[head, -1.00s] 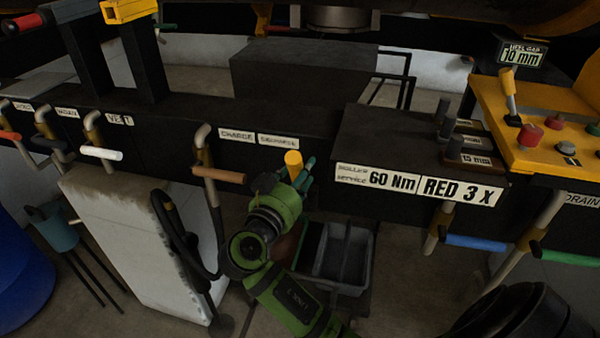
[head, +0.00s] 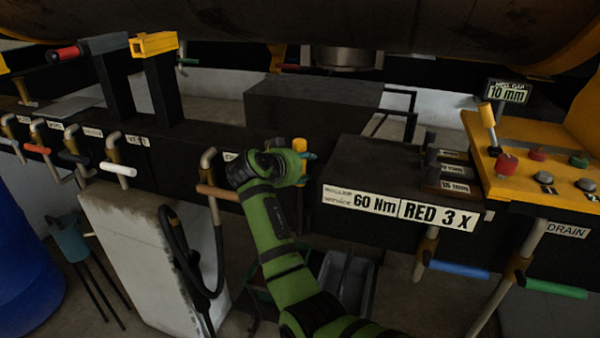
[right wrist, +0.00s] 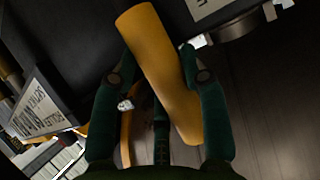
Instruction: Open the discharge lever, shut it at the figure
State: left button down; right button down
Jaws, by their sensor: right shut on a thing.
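The yellow cylindrical grip of the discharge lever (head: 299,145) stands at the front of the black bench, left of the 60 Nm label. My right gripper (head: 306,164) is at it, and my green arm hides the rest of the lever and the discharge label. In the right wrist view the yellow grip (right wrist: 160,75) lies slanted between the two dark green fingers (right wrist: 157,68), which are shut on it. My left gripper is not in view.
A brown-handled lever (head: 218,192) hangs close to the left of my right arm. A grey bin (head: 345,282) stands below the bench. The yellow control panel (head: 540,160), a 10 mm sign (head: 507,93) and blue (head: 458,269) and green (head: 555,289) handles are at right.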

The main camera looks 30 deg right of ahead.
jog(key=c, duration=0.6)
grip_release()
jog(key=shift+w+d+r, duration=0.1)
jog(key=shift+d+r, duration=0.05)
jog(key=shift+r, duration=0.05)
jog(key=shift+c, duration=0.2)
jog(key=shift+w+d+f, duration=0.1)
jog(key=shift+f, duration=0.1)
jog(key=v, duration=1.2)
